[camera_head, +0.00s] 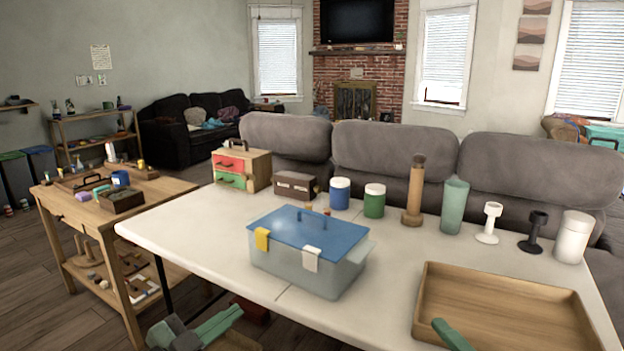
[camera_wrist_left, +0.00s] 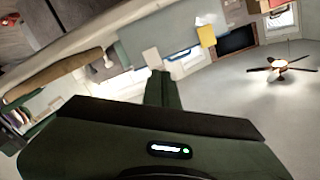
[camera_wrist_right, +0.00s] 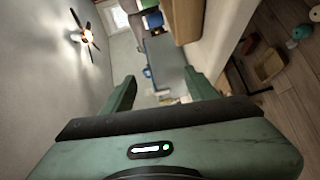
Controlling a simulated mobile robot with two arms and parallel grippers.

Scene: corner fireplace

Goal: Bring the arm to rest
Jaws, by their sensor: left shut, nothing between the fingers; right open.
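My left gripper (camera_head: 236,311) is low at the bottom left of the head view, in front of the white table's near edge. Its fingers are together with nothing between them, as the left wrist view (camera_wrist_left: 163,76) shows. My right gripper shows in the head view only as a green finger (camera_head: 453,335) at the bottom edge, overlapping the wooden tray's near left side. In the right wrist view (camera_wrist_right: 160,75) its two fingers stand apart and the space between them is empty. The rest of both arms is mostly out of the head view.
The white table (camera_head: 190,240) bears a blue-lidded box (camera_head: 305,280), a wooden tray (camera_head: 490,270), jars and a drawer chest (camera_head: 258,162). A wooden workbench (camera_head: 175,186) stands left, close to my left gripper. Grey seats (camera_head: 395,150) line the table's far side.

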